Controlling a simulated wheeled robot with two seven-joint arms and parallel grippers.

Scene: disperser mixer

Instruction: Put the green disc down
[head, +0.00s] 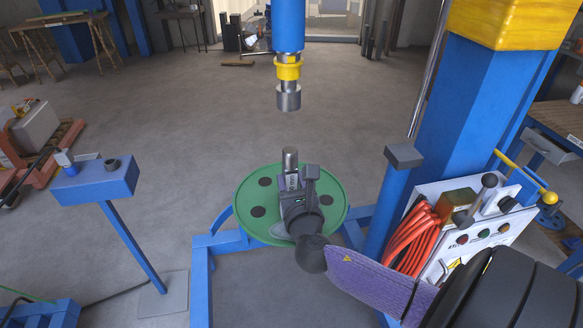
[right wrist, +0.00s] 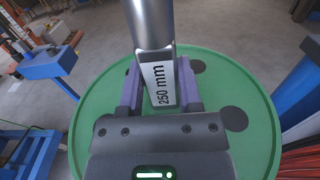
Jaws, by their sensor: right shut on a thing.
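The green disc (head: 255,193) is a round plate with dark round spots and a metal shaft (head: 290,160) standing up from its middle. My right gripper (head: 292,182) is over the disc and shut on the shaft, whose label reads 250 mm in the right wrist view (right wrist: 160,84). The disc's green face fills much of that view (right wrist: 95,128). In the head view the disc appears level above or at the blue frame (head: 200,270); whether it touches the frame I cannot tell. My left gripper is not in view.
The blue mixer column with a yellow collar (head: 288,70) and metal socket (head: 288,97) hangs above the shaft, with a gap between. A blue stand (head: 95,183) is at the left. A control box (head: 480,235) with red hoses (head: 415,245) and a blue post (head: 388,205) are at the right.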

